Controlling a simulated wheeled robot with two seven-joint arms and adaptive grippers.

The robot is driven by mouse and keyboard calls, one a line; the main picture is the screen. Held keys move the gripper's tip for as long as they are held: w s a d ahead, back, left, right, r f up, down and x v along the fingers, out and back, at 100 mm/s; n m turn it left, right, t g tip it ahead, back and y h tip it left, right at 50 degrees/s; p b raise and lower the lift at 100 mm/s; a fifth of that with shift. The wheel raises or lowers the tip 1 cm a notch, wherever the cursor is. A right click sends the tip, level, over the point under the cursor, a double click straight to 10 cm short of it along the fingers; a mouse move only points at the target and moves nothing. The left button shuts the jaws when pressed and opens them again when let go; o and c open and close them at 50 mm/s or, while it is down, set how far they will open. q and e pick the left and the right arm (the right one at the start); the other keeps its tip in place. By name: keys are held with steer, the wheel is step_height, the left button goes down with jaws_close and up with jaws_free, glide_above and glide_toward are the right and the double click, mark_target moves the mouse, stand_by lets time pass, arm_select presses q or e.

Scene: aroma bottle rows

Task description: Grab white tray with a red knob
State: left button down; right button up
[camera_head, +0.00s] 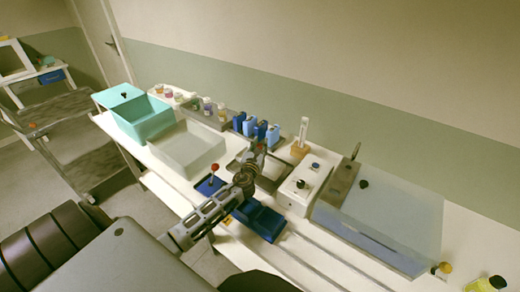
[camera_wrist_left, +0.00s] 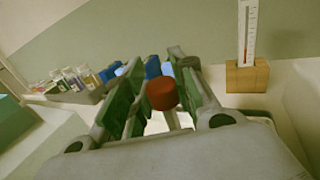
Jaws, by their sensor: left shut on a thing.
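The white tray (camera_head: 237,167) lies on the bench near the middle of the head view, partly covered by my left gripper (camera_head: 256,158). In the left wrist view, a red knob (camera_wrist_left: 162,94) sits between the fingers of my left gripper (camera_wrist_left: 160,75), which is shut on it. A bit of white surface (camera_wrist_left: 158,122) shows below the knob. My right gripper is not in view.
Several blue bottles (camera_head: 256,129) stand behind the gripper. A red-topped lever (camera_head: 215,168) on a blue base stands to its left. A white box (camera_head: 303,188) and a thermometer on a wooden block (camera_wrist_left: 247,76) are to the right. A grey-white bin (camera_head: 188,150) is at left.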

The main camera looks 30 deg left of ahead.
arm_select(q)
step_height(320, 180, up, 5)
steer(key=shift+r+p, duration=0.15)
steer(key=shift+p, duration=0.55)
steer(key=shift+r, duration=0.95)
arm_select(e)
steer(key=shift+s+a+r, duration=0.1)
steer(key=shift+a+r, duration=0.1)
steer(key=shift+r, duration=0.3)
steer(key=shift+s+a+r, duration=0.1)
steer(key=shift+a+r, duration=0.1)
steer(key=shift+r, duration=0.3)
